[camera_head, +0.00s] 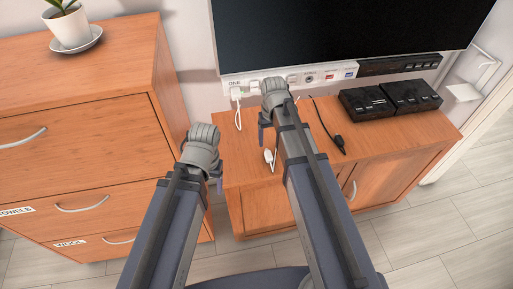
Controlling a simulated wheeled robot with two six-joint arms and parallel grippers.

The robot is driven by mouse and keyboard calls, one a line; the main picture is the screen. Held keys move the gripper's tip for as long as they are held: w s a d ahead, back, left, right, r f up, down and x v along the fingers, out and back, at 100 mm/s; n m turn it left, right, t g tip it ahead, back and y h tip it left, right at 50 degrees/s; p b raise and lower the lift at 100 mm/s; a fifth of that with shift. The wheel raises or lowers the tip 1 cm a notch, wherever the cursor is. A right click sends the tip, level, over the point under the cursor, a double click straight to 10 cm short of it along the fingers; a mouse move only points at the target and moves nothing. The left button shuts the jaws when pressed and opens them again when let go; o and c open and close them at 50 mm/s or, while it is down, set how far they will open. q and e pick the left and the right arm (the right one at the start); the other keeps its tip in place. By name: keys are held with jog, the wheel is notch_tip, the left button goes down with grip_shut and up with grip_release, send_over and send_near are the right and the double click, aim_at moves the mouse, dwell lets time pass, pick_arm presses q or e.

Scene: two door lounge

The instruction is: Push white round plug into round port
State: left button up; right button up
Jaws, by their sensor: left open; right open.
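A small white plug (269,156) lies on the wooden cabinet top in front of my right arm; I cannot tell whether its tip is round. A white port panel (281,80) runs under the television, with a dark round port (309,79), a red port (329,77) and a blue port (350,75). A white plug with a hanging cable (237,94) sits at its left end. My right gripper (264,130) is open near the panel and mostly hidden by its wrist. My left gripper (219,183) is open at the cabinet's left side, apart from the plugs.
A black plug (338,142) with a cable lies right of my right arm. Two black boxes (390,100) stand on the cabinet top (420,126). A wooden dresser (80,100) with a potted plant (68,25) stands at left. The television (350,30) hangs above.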

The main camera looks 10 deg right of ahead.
aim_at(268, 155)
jog(key=shift+w, duration=0.4)
jog(key=shift+s, duration=0.1)
notch_tip(268, 155, down, 3)
jog(key=b, duration=0.3)
jog(key=shift+r, duration=0.2)
